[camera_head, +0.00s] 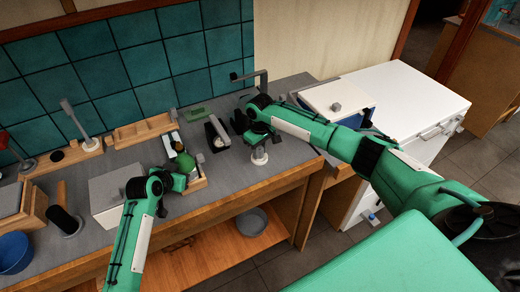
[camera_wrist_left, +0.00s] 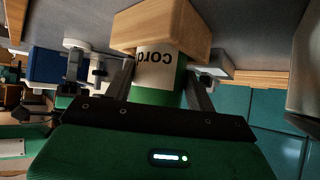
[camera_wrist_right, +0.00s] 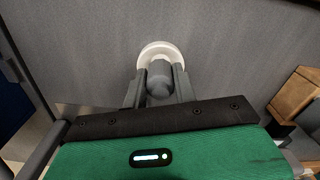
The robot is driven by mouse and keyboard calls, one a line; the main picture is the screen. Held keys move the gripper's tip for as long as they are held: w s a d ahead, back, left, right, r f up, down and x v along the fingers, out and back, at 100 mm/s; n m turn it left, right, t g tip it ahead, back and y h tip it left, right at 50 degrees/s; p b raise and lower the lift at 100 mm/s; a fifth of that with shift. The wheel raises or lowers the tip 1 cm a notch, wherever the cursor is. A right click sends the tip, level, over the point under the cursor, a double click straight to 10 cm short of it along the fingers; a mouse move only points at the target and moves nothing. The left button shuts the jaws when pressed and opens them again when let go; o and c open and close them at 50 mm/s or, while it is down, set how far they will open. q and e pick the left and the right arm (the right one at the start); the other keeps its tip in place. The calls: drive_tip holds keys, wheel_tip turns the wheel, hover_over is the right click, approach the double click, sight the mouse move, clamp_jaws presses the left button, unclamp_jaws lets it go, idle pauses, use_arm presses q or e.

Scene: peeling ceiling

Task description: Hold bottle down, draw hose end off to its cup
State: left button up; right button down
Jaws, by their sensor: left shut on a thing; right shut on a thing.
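My left gripper (camera_head: 176,178) is shut on the green bottle (camera_head: 187,161). My right gripper (camera_head: 260,140) is shut on a grey cylindrical hose end (camera_wrist_right: 159,80), over the bench to the right of the bottle. A white round cup (camera_wrist_right: 158,48) is at the hose end's tip; it also shows in the head view (camera_head: 259,157). Whether the hose end rests inside the cup cannot be told. The rest of the hose is not clearly visible.
A grey-and-white holder (camera_head: 215,134) and a green block (camera_head: 198,114) lie behind, between the arms. A white-lidded box (camera_head: 330,98) stands right of my right gripper. A grey box (camera_head: 108,195) and a blue bowl (camera_head: 14,252) are at left. The bench's front strip is clear.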

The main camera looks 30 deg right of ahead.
use_arm(q)
drive_tip(key=shift+s+f, duration=0.15)
drive_tip(key=shift+f, duration=0.2)
use_arm(e)
drive_tip(key=shift+f, duration=0.85)
drive_tip(key=c, duration=1)
unclamp_jaws()
drive_tip(key=shift+c, duration=0.2)
wheel_tip(320, 180, up, 16)
use_arm(q)
drive_tip(key=shift+r+p, duration=0.35)
use_arm(e)
drive_tip(key=shift+r, duration=0.3)
use_arm(q)
drive_tip(key=o, duration=1.9)
drive_tip(key=shift+w+r, duration=0.1)
drive_tip(key=shift+w, duration=0.1)
